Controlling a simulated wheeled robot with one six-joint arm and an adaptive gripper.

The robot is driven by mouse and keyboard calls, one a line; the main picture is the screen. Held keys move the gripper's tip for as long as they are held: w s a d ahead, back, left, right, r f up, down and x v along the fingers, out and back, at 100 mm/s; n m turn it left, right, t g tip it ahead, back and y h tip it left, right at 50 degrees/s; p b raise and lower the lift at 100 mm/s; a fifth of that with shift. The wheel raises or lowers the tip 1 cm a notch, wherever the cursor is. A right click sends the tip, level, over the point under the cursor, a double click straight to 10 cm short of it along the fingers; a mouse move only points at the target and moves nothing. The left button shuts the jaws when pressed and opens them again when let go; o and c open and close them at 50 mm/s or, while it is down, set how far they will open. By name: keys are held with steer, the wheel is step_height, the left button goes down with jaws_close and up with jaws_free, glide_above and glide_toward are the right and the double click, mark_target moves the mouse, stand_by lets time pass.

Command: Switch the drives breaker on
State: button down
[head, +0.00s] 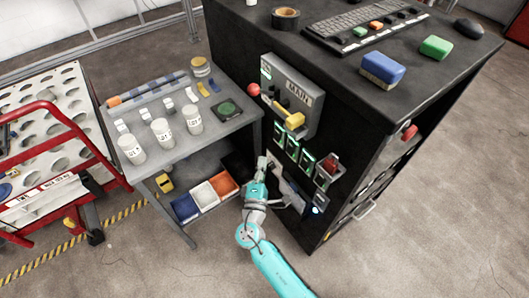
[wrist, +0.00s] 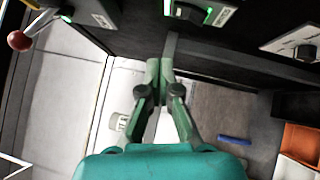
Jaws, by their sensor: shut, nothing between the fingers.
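A row of small breakers (head: 294,148) with green-lit edges is on the front of the black cabinet, below the grey MAIN box. Their labels are too small to read, so I cannot tell which is the drives breaker. In the wrist view one green-lit breaker (wrist: 190,10) with a dark knob is at the top edge, and another switch (wrist: 302,46) is at the right. My gripper (head: 262,162) is shut and empty, beside the cabinet front, below and left of the breakers. In the wrist view its fingertips (wrist: 166,68) sit below the green-lit breaker, apparently apart from it.
The grey MAIN box (head: 292,92) has a red-balled lever and a yellow handle. A red switch (head: 330,165) is right of the breakers. A grey table (head: 185,135) with white jars stands to the left; bins (head: 205,194) lie below it. Floor is free at front right.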

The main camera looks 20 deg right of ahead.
steer(key=shift+v, duration=0.95)
steer(key=shift+r, duration=0.1)
steer(key=s+d+f+m+g+y, duration=0.1)
steer(key=s+d+f+g+y, duration=0.3)
steer(key=s+f, duration=0.55)
steer(key=s+d+f+m+y, duration=0.1)
steer(key=s+f+m+y, duration=0.15)
steer(key=s, duration=1.35)
steer(key=s+r+m+t+y, duration=0.1)
steer(key=s+r+m+y, duration=0.1)
steer(key=s+r+m, duration=0.9)
steer(key=s+r, duration=0.6)
steer(key=r, duration=0.3)
steer(key=shift+a+r, duration=0.2)
steer(key=shift+a, duration=0.15)
